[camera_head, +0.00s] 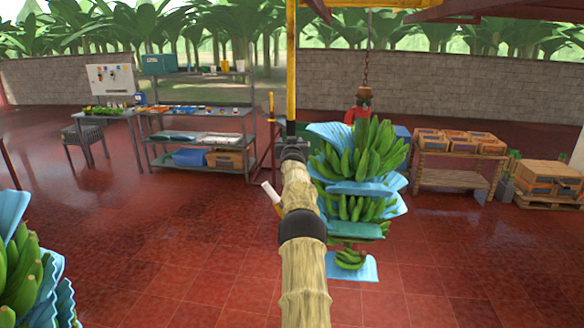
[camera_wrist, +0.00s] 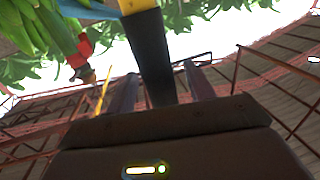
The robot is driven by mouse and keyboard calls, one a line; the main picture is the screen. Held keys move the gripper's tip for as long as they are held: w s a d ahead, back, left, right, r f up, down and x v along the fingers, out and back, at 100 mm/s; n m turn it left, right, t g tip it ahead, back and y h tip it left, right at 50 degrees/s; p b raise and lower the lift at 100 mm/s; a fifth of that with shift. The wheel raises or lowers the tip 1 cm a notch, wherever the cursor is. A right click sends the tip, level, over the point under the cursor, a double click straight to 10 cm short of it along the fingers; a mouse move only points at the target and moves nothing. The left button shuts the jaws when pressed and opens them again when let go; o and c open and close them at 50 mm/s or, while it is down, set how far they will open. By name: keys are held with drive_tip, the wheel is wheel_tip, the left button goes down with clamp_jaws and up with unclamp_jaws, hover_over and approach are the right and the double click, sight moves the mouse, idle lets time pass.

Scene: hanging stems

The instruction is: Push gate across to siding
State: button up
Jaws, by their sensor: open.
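A yellow upright bar (camera_head: 291,60) with a black lower end comes down from the overhead frame, in the middle of the head view. Its black end (camera_wrist: 157,60) also shows large in the wrist view, between my two fingers. My gripper (camera_wrist: 160,85) is open, with a dark finger on each side of this black end; I cannot tell whether they touch it. In the head view my arm hides most of my gripper (camera_head: 292,142). A banana stem (camera_head: 360,165) with blue sheets hangs by a chain (camera_head: 366,65) just right of the bar. I cannot make out a gate or siding for certain.
A second banana stem (camera_head: 18,275) is at the lower left. A metal shelf (camera_head: 200,137) and a table (camera_head: 105,115) stand at the back left. A wooden rack (camera_head: 455,180) with crates stands at right. The red floor between is mostly clear.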

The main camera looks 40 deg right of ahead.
drive_tip(key=b+v, duration=1.2)
drive_tip(key=v, duration=0.3)
drive_tip(key=shift+s+a+b, duration=0.2)
drive_tip(key=shift+a+b, duration=0.1)
drive_tip(key=shift+a, duration=0.1)
drive_tip(key=shift+s, duration=0.1)
